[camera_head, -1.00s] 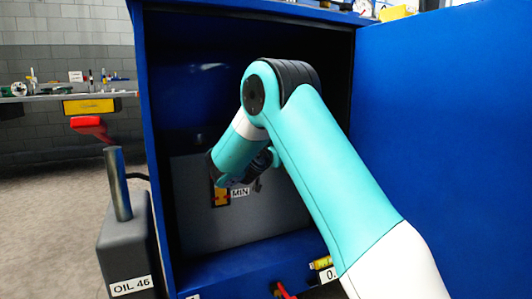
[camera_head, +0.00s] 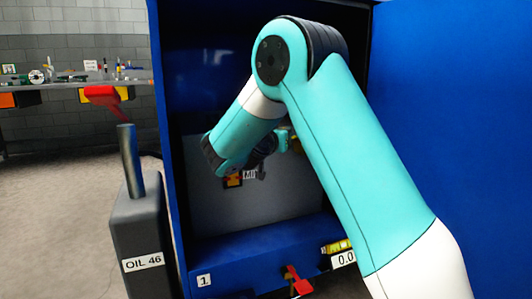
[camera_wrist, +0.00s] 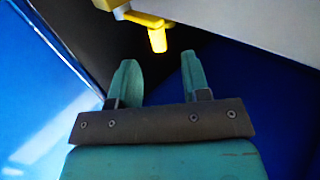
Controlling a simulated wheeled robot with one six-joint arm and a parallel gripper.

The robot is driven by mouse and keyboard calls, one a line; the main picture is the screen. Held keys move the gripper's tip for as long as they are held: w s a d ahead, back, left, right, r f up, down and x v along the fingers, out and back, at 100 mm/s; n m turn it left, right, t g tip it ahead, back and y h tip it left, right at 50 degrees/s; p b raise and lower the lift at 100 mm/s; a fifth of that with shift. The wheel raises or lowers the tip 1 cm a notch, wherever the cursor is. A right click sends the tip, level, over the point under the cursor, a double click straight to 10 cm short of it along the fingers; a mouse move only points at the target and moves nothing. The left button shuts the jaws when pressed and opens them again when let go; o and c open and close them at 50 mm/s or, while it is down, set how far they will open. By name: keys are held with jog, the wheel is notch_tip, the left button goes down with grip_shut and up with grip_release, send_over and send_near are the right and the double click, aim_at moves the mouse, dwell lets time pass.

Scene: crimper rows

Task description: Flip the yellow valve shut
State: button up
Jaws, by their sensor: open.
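The yellow valve (camera_wrist: 157,38) is at the top of the wrist view, with a short handle hanging from a yellow body by a pale panel. My gripper (camera_wrist: 161,72) has its two teal fingers apart with nothing between them. The handle is beyond the fingertips, in line with the gap, and appears clear of both fingers.
The blue cabinet (camera_head: 162,150) stands open, its door (camera_head: 450,120) at right. Inside are a panel with a MIN label (camera_head: 250,175), and low down a red lever (camera_head: 298,281) and a yellow part (camera_head: 338,246) above a 0.0 display (camera_head: 345,259). An OIL 46 canister (camera_head: 140,225) stands left.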

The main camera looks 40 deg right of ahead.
jog(key=b+v, duration=1.1)
jog(key=shift+a, duration=0.2)
jog(key=shift+s+r, duration=0.1)
